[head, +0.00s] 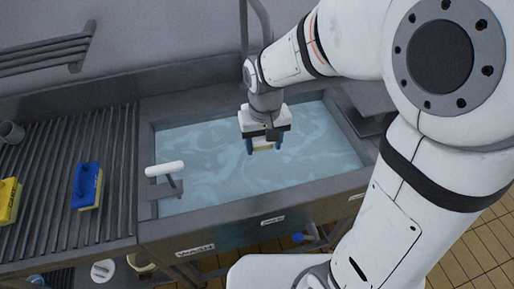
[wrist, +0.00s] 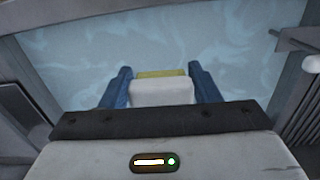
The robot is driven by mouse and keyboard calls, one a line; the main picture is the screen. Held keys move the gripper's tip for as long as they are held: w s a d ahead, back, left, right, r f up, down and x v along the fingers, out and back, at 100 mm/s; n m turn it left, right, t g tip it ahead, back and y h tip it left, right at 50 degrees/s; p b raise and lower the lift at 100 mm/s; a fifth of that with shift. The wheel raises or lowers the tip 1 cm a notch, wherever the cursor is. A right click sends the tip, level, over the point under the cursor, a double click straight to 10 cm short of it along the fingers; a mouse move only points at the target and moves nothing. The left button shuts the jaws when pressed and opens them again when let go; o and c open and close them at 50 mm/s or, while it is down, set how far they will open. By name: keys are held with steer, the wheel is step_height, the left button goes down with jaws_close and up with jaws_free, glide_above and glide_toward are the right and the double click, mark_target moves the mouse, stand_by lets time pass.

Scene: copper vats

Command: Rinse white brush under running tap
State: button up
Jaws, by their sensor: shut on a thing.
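My gripper (head: 264,147) points down over the water-filled sink (head: 352,184), its blue fingers closed on the white brush. In the wrist view the brush shows as a white block (wrist: 162,92) with a yellow strip beyond it, between the two blue fingers (wrist: 160,70). In the head view only a little of its yellow part shows below the gripper; the rest is hidden. A grey pipe (head: 244,28), possibly the tap, rises behind my wrist and bends at the top. Its outlet is hidden, and I see no clear stream.
A ribbed drainboard (head: 50,215) lies left of the sink, with a blue brush (head: 87,186) and a yellow brush (head: 9,200) on it. A white cylinder on a grey bracket (head: 165,168) stands at the sink's left rim. A wall rack (head: 45,55) hangs at upper left.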

steer(key=w+d+f, duration=0.1)
steer(key=w+d, duration=0.2)
steer(key=w, duration=0.2)
steer(key=shift+w+d+f, duration=0.15)
steer(key=shift+w+d, duration=0.1)
steer(key=shift+d, duration=0.1)
steer(key=shift+s+d, duration=0.1)
stand_by(0.6)
steer(key=shift+s+d+b, duration=0.3)
steer(key=shift+d, duration=0.1)
steer(key=shift+w+a, duration=0.1)
steer(key=shift+a, duration=0.05)
steer(key=shift+w+a, duration=0.3)
steer(key=shift+a, duration=0.05)
steer(key=shift+s+d, duration=0.1)
steer(key=shift+s+d, duration=0.3)
steer(key=shift+d, duration=0.1)
stand_by(0.3)
